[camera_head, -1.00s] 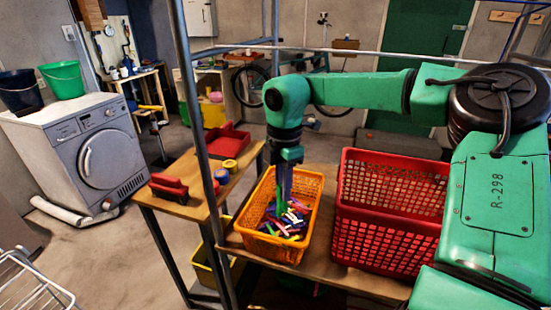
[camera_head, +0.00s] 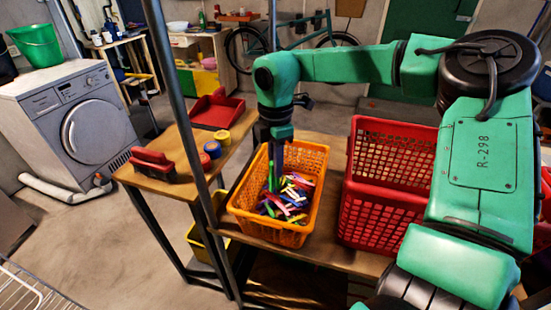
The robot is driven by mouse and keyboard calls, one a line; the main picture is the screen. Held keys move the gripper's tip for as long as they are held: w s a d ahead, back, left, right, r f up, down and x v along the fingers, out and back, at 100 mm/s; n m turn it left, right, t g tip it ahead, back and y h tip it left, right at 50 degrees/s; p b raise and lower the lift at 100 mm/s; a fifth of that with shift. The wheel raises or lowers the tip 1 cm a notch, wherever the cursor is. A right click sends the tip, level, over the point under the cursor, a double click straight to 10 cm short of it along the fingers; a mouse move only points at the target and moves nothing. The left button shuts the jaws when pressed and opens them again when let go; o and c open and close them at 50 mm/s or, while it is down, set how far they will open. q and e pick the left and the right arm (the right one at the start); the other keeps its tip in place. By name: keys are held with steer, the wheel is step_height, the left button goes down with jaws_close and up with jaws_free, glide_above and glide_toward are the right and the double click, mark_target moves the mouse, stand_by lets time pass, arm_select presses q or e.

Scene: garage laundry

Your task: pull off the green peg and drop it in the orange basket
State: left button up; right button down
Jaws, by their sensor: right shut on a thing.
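The orange basket (camera_head: 293,232) stands on the wooden shelf, with many coloured pegs lying loose inside it. My right gripper (camera_head: 273,184) points straight down into the basket at its left side, with the fingertips low among the pegs. It is shut on a narrow green peg (camera_head: 271,182), of which only a small part shows beside the fingers. Other pegs partly hide the tips. My left gripper is not in view.
A red basket (camera_head: 382,218) stands close on the right of the orange one. A metal frame post (camera_head: 181,110) rises at the left. A red brush (camera_head: 153,164), round tapes (camera_head: 213,149) and a red tray (camera_head: 219,111) lie on the left board.

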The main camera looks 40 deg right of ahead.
mark_target(276, 183)
step_height(276, 183, down, 6)
steer(key=b, duration=0.2)
steer(key=shift+r+b, duration=0.2)
steer(key=shift+b, duration=0.15)
steer(key=shift+f, duration=0.5)
steer(key=c, duration=0.8)
jaws_free()
steer(key=shift+o, duration=0.2)
step_height(276, 183, up, 15)
steer(key=shift+f, duration=0.15)
